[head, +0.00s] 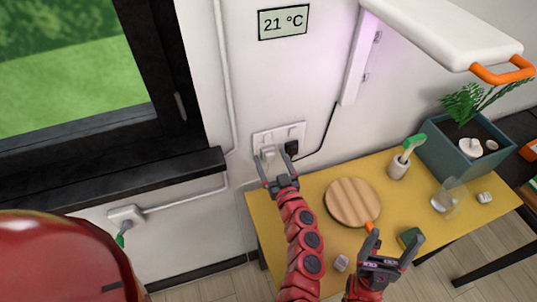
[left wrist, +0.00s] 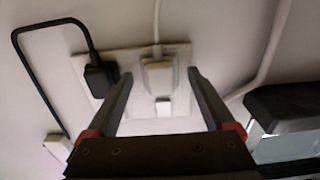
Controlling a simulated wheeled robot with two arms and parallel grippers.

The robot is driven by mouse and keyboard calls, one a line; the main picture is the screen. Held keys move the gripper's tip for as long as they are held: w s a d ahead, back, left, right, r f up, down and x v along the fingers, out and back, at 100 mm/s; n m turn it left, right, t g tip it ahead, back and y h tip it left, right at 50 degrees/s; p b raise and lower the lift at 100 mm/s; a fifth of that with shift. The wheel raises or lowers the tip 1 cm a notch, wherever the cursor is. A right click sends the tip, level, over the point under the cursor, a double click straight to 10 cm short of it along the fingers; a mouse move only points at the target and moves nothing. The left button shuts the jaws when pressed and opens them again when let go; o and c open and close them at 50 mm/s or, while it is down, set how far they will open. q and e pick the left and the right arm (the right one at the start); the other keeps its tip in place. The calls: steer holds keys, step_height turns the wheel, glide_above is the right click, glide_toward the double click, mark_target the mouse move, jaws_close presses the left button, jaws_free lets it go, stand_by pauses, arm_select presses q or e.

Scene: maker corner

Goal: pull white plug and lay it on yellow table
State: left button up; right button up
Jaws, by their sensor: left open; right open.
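The white plug (head: 268,152) sits in the wall socket plate (head: 278,133), beside a black plug (head: 291,147). In the left wrist view the white plug (left wrist: 158,75) has a white cable, and the black plug (left wrist: 98,79) is on its left. My left gripper (head: 272,159) is open, with its fingers on either side of the white plug and nothing gripped. The yellow table (head: 405,205) stands below and right of the sockets. My right gripper (head: 396,240) is open and empty over the table's front part.
A white lamp (head: 450,32) hangs above. A dark window sill (head: 110,180) is left.

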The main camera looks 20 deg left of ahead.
arm_select(q)
steer(key=shift+p, duration=0.45)
stand_by(0.7)
jaws_close()
stand_by(0.5)
steer(key=shift+d, duration=0.1)
steer(key=shift+p+v, duration=1.4)
steer(key=shift+v, duration=1.55)
